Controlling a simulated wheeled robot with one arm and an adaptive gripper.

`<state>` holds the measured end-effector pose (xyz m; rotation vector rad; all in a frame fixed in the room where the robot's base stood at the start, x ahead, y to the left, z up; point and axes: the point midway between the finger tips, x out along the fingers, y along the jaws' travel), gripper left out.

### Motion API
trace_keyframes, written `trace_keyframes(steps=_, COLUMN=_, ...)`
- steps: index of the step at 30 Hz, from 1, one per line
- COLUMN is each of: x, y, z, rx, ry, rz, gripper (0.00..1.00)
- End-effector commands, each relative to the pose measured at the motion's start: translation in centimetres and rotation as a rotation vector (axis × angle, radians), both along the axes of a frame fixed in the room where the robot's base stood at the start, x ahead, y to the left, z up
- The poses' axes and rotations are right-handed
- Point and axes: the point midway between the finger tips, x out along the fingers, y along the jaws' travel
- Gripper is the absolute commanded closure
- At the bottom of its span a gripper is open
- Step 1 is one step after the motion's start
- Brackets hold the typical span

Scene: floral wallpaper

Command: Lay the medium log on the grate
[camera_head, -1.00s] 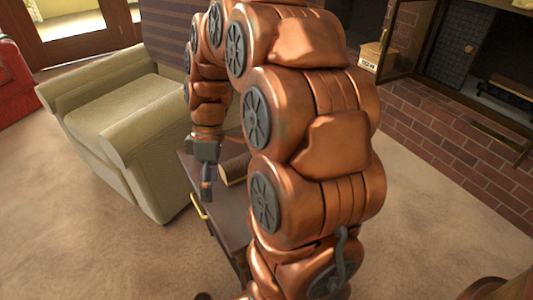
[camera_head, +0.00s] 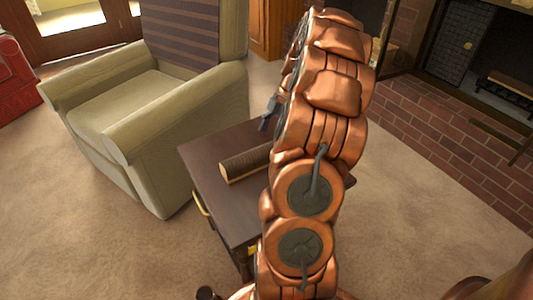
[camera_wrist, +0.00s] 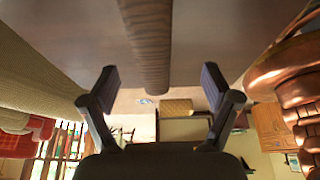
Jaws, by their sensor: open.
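A brown log (camera_head: 245,162) with bark lies on the dark side table (camera_head: 210,170); its right end is hidden behind my arm. My gripper (camera_head: 269,114) shows only partly beside my arm, beyond the log in the head view. In the wrist view my gripper (camera_wrist: 160,84) is open and empty, and the log (camera_wrist: 148,40) runs in from the top edge, its end lying in line with the gap between the fingers. Contact cannot be told. The dark grate (camera_head: 508,90) is in the fireplace at the far right, with another log (camera_head: 512,80) on it.
A pale green armchair (camera_head: 150,110) stands close to the table's left side. A brick hearth (camera_head: 450,140) lies in front of the fireplace, whose open door (camera_head: 412,35) stands at its left. Carpet (camera_head: 420,225) is clear between table and hearth.

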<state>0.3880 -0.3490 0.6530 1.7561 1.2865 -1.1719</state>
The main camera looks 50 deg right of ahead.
Motion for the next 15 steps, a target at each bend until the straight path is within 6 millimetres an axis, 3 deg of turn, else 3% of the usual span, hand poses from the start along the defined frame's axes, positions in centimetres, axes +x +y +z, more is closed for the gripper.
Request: trace_keyframes(steps=15, x=1.3, y=1.6, z=-5.5, rx=0.002, ry=0.004, rz=0.001, gripper=0.12)
